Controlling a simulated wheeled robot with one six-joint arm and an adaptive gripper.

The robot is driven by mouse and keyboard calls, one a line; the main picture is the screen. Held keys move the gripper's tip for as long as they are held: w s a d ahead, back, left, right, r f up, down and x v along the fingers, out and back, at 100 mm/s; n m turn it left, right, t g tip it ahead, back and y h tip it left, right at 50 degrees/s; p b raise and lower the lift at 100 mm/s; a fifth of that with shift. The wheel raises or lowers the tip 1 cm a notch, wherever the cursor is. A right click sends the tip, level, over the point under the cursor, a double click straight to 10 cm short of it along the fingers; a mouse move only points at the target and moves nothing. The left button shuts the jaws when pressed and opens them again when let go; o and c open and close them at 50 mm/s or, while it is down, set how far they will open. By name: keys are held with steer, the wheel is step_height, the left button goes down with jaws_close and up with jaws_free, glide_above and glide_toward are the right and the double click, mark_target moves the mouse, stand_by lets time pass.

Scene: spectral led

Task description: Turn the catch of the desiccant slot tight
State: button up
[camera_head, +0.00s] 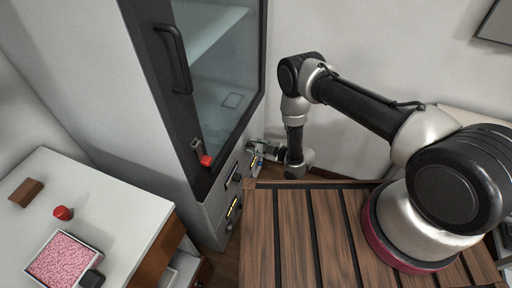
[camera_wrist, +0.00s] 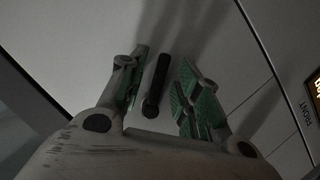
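The catch (camera_wrist: 158,82) is a dark narrow bar on a pale panel in the wrist view, running nearly up and down with a rounded lower end. My gripper (camera_wrist: 163,85) is open, with its green-padded fingers on either side of the catch. A gap shows between the bar and each finger. In the head view my gripper (camera_head: 262,150) is at the lower front of the tall white cabinet (camera_head: 85,75), and the catch cannot be made out there. Panel seams (camera_wrist: 255,40) run to the right of the catch; which edges belong to the desiccant slot is unclear.
The cabinet has a glass door (camera_head: 220,70) with a black handle (camera_head: 175,60) and a red-tipped latch (camera_head: 205,160). A white table (camera_head: 120,200) at left holds a tray of pink beads (camera_head: 38,272) and a red knob (camera_head: 63,213).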

jaws_close()
stand_by(0.3)
steer(key=s+m+g, duration=0.1)
steer(key=m, duration=0.1)
steer(key=s+m+g, duration=0.1)
steer(key=m+g, duration=0.1)
steer(key=m+g+y, duration=0.1)
steer(key=m, duration=0.2)
steer(key=shift+s+a+f+g, duration=0.25)
steer(key=shift+s+a+g, duration=0.15)
steer(key=shift+s+a+r+m+g+y, duration=0.1)
steer(key=shift+s+m+g+y, duration=0.15)
steer(key=shift+m, duration=0.35)
steer(key=shift+s+a+r+m+g+y, duration=0.15)
steer(key=shift+m+g+y, duration=0.2)
steer(key=shift+m, duration=0.25)
